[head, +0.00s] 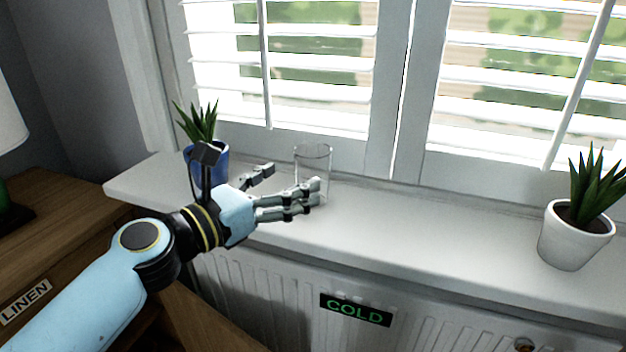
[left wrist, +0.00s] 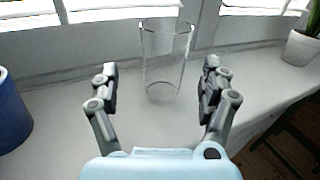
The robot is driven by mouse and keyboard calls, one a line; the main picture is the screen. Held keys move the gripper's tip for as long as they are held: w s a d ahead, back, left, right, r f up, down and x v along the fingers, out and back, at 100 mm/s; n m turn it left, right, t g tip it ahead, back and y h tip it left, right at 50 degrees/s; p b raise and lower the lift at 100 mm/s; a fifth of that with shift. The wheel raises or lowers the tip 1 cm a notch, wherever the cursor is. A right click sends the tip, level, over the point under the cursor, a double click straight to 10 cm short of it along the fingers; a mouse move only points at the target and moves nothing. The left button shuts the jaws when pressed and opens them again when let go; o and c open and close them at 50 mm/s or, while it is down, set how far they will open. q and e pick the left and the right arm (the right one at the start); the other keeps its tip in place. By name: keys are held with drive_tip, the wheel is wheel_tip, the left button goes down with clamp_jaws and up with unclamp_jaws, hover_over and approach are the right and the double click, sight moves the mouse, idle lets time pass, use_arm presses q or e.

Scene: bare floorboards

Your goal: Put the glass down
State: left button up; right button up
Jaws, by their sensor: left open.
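A clear, empty glass (head: 313,160) stands upright on the white windowsill (head: 400,225), near the window frame. It also shows in the left wrist view (left wrist: 165,62), beyond and between my spread fingers. My left gripper (head: 288,188) is open just in front of the glass, low over the sill, with nothing in its fingers. In the left wrist view the left gripper (left wrist: 158,85) shows a gap between its fingertips and the glass. In the head view the fingers hide part of the glass's lower side. My right gripper is not in view.
A blue pot with a spiky plant (head: 221,160) stands left of the glass. A white potted plant (head: 572,240) stands at the sill's right end. The sill between is clear. A radiator with a COLD label (head: 355,309) is below; a wooden cabinet marked LINEN (head: 25,300) is left.

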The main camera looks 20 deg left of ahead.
sight(301, 179)
use_arm(q)
drive_tip(key=x, duration=0.6)
drive_tip(key=shift+s+d+f, duration=0.15)
drive_tip(key=shift+d+f, duration=0.1)
drive_tip(key=shift+c, duration=0.4)
drive_tip(key=c, duration=1.5)
wheel_tip(301, 179, up, 10)
drive_tip(key=p, duration=0.5)
drive_tip(key=shift+s+p, duration=0.1)
drive_tip(key=shift+p, duration=0.25)
drive_tip(key=shift+c, duration=0.2)
